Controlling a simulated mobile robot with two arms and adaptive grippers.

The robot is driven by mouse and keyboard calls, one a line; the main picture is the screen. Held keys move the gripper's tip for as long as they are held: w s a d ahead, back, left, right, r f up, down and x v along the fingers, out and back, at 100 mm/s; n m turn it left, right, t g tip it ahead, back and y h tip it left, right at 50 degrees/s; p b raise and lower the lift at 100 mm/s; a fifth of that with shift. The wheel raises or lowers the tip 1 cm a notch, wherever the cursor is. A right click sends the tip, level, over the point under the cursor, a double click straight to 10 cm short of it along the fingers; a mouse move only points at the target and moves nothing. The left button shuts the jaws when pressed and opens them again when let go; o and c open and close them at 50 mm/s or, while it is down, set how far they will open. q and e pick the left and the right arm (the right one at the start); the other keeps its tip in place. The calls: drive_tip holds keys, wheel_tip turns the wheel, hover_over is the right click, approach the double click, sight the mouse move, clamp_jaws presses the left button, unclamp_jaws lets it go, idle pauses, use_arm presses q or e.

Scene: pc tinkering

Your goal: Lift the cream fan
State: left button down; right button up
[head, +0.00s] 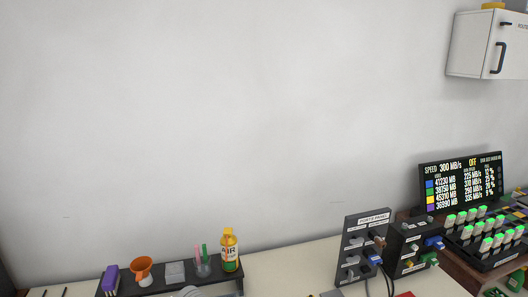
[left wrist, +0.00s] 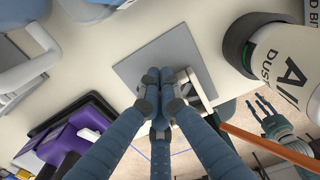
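I cannot make out the cream fan for certain in either view. In the left wrist view my left gripper (left wrist: 159,80) has its blue-grey fingers drawn together over a flat grey square (left wrist: 150,55) on the pale surface. I see nothing clearly between the fingertips. A pale bar (left wrist: 208,98) shows just to their right, partly hidden by a finger; what it belongs to is unclear. My right gripper (left wrist: 266,108) shows small at the right of the left wrist view, its fingers spread and empty. Neither gripper shows in the head view.
A ports panel (head: 362,247) and display (head: 460,180) stand at the right. Grey-blue parts (left wrist: 28,72) lie left of my left gripper.

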use_arm(q)
drive_tip(key=shift+s+d+p, duration=0.3)
drive_tip(key=shift+s+p, duration=0.25)
drive_tip(key=shift+s, duration=0.35)
drive_tip(key=shift+s+d+p, duration=0.25)
drive_tip(key=shift+s+p, duration=0.3)
drive_tip(key=shift+s, duration=0.3)
drive_tip(key=shift+s, duration=0.1)
drive_tip(key=shift+w+a+b, duration=0.1)
drive_tip(key=shift+w+b, duration=0.2)
drive_tip(key=shift+w, duration=0.1)
drive_tip(key=shift+r+p, duration=2)
drive_tip(key=shift+r, duration=0.55)
wheel_tip(320, 180, up, 12)
